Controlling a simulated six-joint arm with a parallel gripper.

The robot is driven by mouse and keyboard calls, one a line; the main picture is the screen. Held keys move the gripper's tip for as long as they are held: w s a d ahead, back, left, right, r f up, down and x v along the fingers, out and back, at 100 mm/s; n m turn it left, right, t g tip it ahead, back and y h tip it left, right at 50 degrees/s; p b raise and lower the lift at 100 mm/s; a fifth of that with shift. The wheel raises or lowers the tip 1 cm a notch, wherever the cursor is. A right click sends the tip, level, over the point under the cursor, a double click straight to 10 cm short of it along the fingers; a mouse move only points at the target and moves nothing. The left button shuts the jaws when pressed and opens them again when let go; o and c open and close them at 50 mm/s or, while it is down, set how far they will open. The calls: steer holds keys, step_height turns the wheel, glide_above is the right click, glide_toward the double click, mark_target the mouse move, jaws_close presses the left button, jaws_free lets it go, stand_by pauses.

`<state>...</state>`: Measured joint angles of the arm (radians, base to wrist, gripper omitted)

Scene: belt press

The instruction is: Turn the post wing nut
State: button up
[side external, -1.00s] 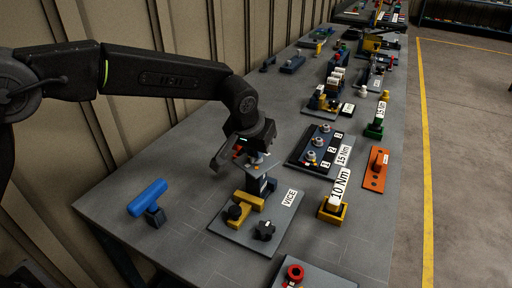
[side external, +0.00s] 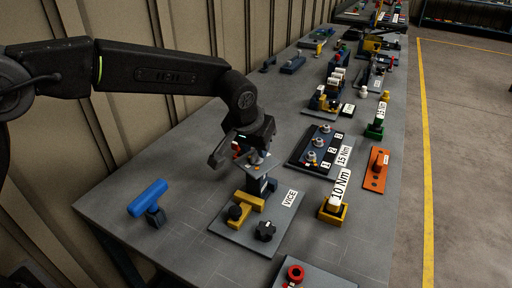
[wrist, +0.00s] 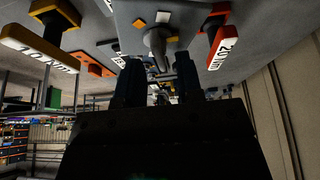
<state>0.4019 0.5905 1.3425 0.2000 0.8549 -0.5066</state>
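My gripper (side external: 236,156) is over the vice plate, beside a small raised plate (side external: 262,165) on a dark post. In the wrist view my two dark fingers (wrist: 158,78) stand apart with a gap between them. A grey rounded part (wrist: 156,40), which may be the post wing nut, shows beyond the fingertips, roughly in line with the gap. I cannot tell whether the fingers touch it. In the side view the grey part is not clearly visible behind my gripper.
The vice plate (side external: 283,222) carries a yellow block (side external: 249,201) and black knobs. A blue T-handle (side external: 148,199) stands to the left. A numbered dark plate (side external: 300,158), a 10 Nm block (side external: 333,211) and an orange plate (side external: 376,177) are to the right.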

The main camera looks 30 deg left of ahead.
steer(key=v, duration=1.2)
steer(key=shift+s+r, duration=0.2)
steer(key=shift+r, duration=0.1)
steer(key=s+a+r, duration=0.3)
steer(key=s+a, duration=0.4)
steer(key=a, duration=0.2)
steer(key=s+a+f, duration=0.3)
steer(key=s+a, duration=0.2)
steer(key=s, duration=0.4)
steer(key=s+a+f+t, duration=0.1)
steer(key=s+a+f, duration=0.3)
steer(key=s, duration=0.6)
steer(key=shift+a, duration=0.65)
